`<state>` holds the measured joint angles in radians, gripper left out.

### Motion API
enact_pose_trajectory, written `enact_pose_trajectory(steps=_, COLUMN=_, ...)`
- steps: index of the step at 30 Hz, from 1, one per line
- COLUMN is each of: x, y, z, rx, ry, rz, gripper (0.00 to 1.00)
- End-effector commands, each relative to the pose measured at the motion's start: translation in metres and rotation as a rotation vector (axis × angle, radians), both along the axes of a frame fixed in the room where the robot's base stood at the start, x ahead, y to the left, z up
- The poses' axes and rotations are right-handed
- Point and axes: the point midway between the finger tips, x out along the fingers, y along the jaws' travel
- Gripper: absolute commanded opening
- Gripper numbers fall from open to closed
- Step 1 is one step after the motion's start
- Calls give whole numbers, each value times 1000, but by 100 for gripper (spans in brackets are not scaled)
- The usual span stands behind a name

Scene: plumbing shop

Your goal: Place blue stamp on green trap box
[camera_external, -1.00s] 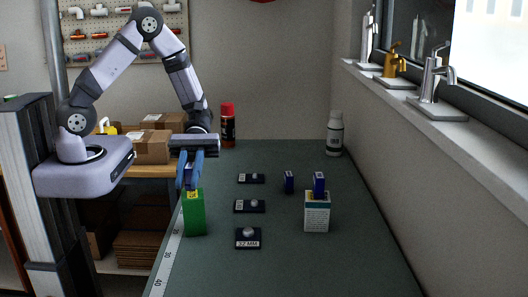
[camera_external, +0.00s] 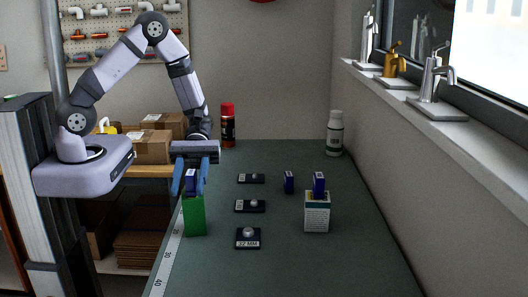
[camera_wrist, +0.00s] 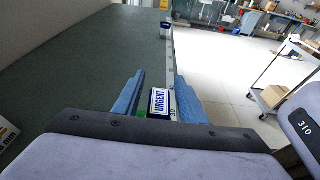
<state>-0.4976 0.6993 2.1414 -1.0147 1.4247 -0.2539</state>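The green trap box (camera_external: 194,216) stands upright at the left edge of the bench. A blue stamp (camera_external: 191,181) rests upright on its top. In the wrist view the stamp shows a white "URGENT" label (camera_wrist: 158,102), with a sliver of green (camera_wrist: 141,114) beside it. My gripper (camera_external: 190,183) is open, its blue fingers on either side of the stamp with gaps between. Another blue stamp (camera_external: 289,182) stands on the bench, and a third (camera_external: 319,182) sits on a white box (camera_external: 317,213).
Several dark plates with round knobs (camera_external: 250,206) lie mid-bench. A ruler strip (camera_external: 168,264) runs along the left edge. The front right of the bench is clear.

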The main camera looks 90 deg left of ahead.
Motion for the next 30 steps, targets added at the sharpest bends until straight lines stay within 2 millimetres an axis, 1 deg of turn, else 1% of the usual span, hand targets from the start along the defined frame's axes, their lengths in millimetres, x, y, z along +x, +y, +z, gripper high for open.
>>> enact_pose_trajectory(steps=3, x=0, y=0, z=4, rx=0, ry=0, rz=0, gripper=38)
enact_pose_trajectory(steps=8, x=1, y=14, z=5, rx=1, ry=-4, rz=3, gripper=38)
enact_pose_trajectory(steps=11, x=1, y=29, z=8, rx=2, ry=-4, rz=4, gripper=38)
enact_pose_trajectory(steps=21, x=1, y=86, z=26, rx=3, ry=-4, rz=3, gripper=38)
enact_pose_trajectory(steps=27, x=0, y=108, z=34, rx=2, ry=-2, rz=2, gripper=38)
enact_pose_trajectory(steps=30, x=0, y=113, z=37, rx=1, ry=0, rz=1, gripper=38)
